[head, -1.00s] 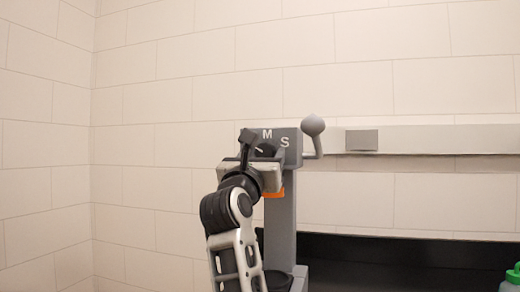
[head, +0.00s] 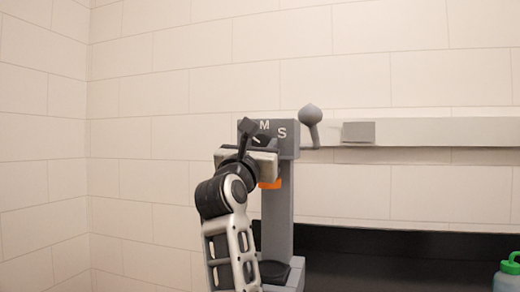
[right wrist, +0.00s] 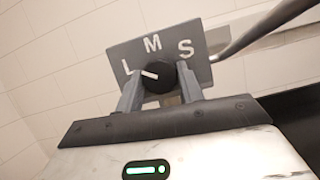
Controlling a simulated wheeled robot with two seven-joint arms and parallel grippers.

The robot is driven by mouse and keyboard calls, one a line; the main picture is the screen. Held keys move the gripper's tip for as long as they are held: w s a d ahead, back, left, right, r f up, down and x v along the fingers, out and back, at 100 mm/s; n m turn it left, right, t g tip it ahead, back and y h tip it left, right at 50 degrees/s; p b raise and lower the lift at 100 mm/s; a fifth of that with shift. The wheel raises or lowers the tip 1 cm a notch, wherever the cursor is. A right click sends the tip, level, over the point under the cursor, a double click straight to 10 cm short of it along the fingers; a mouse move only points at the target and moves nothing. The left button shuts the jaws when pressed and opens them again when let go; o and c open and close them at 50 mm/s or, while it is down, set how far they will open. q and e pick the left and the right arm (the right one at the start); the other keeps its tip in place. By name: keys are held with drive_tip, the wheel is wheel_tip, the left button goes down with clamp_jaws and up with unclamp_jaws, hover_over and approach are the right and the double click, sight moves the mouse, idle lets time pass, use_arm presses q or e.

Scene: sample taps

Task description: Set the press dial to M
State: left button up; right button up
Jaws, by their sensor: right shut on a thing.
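The grey press head (head: 290,142) tops a grey column and has a dark round dial with white letters. In the right wrist view the press face (right wrist: 120,52) shows L, M and S from left to right. The dial (right wrist: 160,77) there has a white mark that points left, toward L. My right gripper (right wrist: 158,83) is shut on the dial, one finger on each side of it. In the head view my right gripper (head: 257,139) is in front of the press and partly hides the dial and the L. My left gripper is not in view.
A grey ball-ended lever (head: 310,113) stands at the press's right side. A pale rail with a small grey box (head: 358,132) runs along the tiled wall. An orange part (head: 270,184) is below the press head. A green-capped bottle (head: 508,272) stands far right.

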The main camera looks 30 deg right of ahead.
drive_tip(key=m+g, duration=0.1)
drive_tip(key=m, duration=0.3)
drive_tip(key=m+g+h+b, duration=0.1)
drive_tip(key=m+g, duration=0.1)
drive_tip(key=m, duration=0.1)
drive_tip(key=m+g+b, duration=0.1)
drive_tip(key=m+g, duration=0.1)
drive_tip(key=m, duration=0.2)
drive_tip(key=shift+w+a+r+m+h, duration=0.15)
drive_tip(key=shift+m+h, duration=0.15)
drive_tip(key=shift+h, duration=0.1)
drive_tip(key=shift+m+g, duration=0.8)
drive_tip(key=shift+m, duration=0.7)
drive_tip(key=o, duration=1)
drive_tip(key=shift+a, duration=0.1)
